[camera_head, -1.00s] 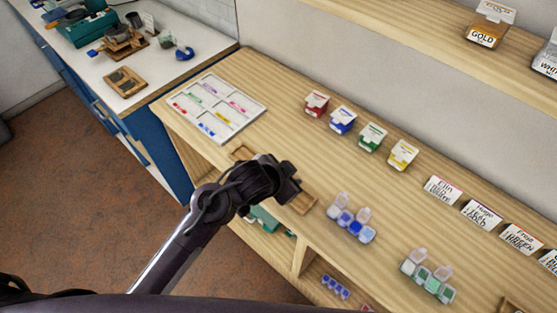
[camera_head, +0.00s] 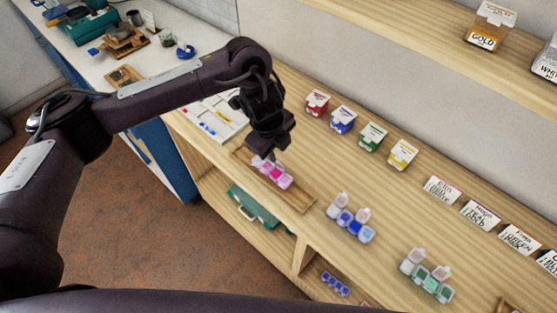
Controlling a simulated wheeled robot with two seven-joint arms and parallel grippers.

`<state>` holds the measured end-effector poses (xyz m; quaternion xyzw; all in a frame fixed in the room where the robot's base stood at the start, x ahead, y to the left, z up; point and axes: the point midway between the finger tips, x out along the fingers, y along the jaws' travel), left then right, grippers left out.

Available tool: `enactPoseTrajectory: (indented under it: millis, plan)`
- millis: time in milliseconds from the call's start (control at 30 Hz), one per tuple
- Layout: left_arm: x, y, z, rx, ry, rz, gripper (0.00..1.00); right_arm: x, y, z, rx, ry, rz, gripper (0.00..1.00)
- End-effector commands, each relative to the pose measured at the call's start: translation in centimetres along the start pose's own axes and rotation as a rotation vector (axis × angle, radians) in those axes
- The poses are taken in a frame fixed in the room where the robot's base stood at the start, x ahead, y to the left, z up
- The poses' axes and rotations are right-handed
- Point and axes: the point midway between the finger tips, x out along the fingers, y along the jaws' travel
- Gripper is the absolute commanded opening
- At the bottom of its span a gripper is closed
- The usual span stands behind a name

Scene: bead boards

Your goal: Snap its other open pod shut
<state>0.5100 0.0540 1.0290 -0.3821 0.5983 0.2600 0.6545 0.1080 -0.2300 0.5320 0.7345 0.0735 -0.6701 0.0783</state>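A pod strip with pink and magenta pods (camera_head: 276,175) lies on a narrow wooden tray (camera_head: 302,199) near the counter's front edge. My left gripper (camera_head: 268,152) points down just above the strip's far-left end and hides part of it. I cannot tell whether its fingers are apart, whether they touch the strip, or which pink lids are up. A blue pod strip (camera_head: 352,227) stands to the right of the tray with raised pale lids. A green pod strip (camera_head: 430,282) stands further right, also with raised lids. My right gripper is out of view.
A white sectioned board (camera_head: 213,118) is partly behind my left arm. Red (camera_head: 316,103), blue (camera_head: 343,120), green (camera_head: 372,137) and yellow (camera_head: 402,154) boxes stand along the back, with name cards (camera_head: 442,190) beyond. The counter between boxes and strips is clear.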

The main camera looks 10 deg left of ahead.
Motion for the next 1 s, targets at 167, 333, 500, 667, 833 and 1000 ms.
enactPoseTrajectory:
  millis: [167, 333, 500, 667, 833, 1000]
  plan:
    - [1.6, 0.3, 0.3, -0.001, -0.005, 0.013, 0.25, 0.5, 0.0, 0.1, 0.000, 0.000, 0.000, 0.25]
    - [4.6, 0.3, 0.2, -0.001, -0.002, 0.012, 0.25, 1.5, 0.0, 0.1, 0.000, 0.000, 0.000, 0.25]
    - [6.5, 0.2, 0.4, 0.000, -0.006, 0.011, 0.25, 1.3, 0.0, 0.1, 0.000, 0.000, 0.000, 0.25]
    - [7.5, 0.1, 0.4, 0.001, -0.007, 0.008, 0.25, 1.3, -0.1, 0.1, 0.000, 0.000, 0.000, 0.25]
    - [7.6, 0.1, 0.4, 0.002, -0.007, 0.008, 0.25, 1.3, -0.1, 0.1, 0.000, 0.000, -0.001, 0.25]
    - [7.6, 0.1, 0.4, 0.002, -0.007, 0.007, 0.15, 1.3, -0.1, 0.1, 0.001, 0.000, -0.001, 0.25]
